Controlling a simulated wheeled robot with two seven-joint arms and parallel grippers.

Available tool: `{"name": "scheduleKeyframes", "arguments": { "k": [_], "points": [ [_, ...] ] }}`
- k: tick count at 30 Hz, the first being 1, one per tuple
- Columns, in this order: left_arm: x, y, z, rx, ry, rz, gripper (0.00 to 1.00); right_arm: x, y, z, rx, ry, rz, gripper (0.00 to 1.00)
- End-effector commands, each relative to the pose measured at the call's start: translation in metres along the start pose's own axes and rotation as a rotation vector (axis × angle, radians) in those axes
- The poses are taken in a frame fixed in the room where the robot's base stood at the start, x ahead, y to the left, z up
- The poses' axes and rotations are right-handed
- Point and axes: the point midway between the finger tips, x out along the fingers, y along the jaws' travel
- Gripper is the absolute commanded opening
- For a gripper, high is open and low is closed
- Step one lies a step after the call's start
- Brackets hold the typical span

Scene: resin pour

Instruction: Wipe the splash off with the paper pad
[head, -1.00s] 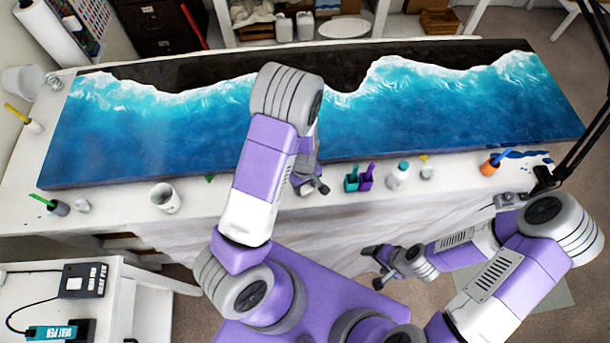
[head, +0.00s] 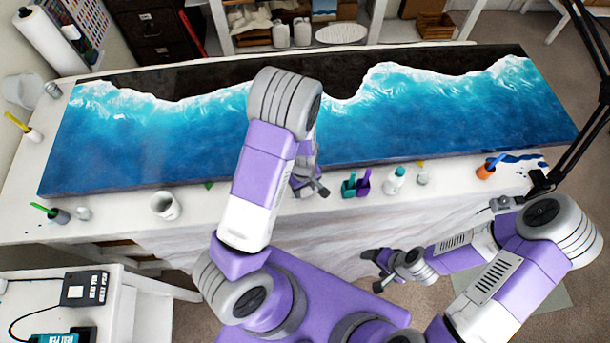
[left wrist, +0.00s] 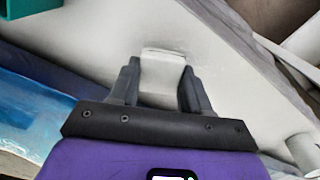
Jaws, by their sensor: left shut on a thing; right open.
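My left gripper (head: 312,188) is over the front strip of the white table (head: 120,215), partly hidden behind my own arm in the head view. In the left wrist view the left gripper (left wrist: 160,85) is shut on a small white paper pad (left wrist: 163,70), held between its two fingers. I cannot tell whether the pad touches the table. My right gripper (head: 376,268) is open and empty, low in front of the table.
A long blue resin panel (head: 150,140) fills most of the table. Teal and purple cups (head: 356,184), a white bottle (head: 393,181) and an orange cup (head: 486,171) stand between the left gripper and the splash. A black lamp arm (head: 575,150) crosses the right end.

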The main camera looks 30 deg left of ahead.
Motion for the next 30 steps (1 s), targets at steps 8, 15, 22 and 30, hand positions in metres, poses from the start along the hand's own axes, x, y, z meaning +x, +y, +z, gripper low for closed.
{"name": "scheduleKeyframes", "arguments": {
  "k": [8,15,22,30],
  "points": [
    [-0.028,-0.001,0.001,0.001,-0.003,-0.004,0.19,-0.024,-0.009,0.001,0.000,0.000,0.000,0.79],
    [-0.049,-0.001,0.001,0.001,-0.003,-0.005,0.19,-0.041,-0.015,0.002,0.000,0.000,0.000,0.79],
    [-0.058,-0.001,0.001,0.000,-0.003,-0.005,0.19,-0.047,-0.018,0.002,0.000,0.000,0.000,0.79],
    [-0.057,-0.002,0.001,0.000,-0.003,-0.005,0.19,-0.046,-0.017,0.002,0.000,0.000,0.000,0.79]
  ]
}}
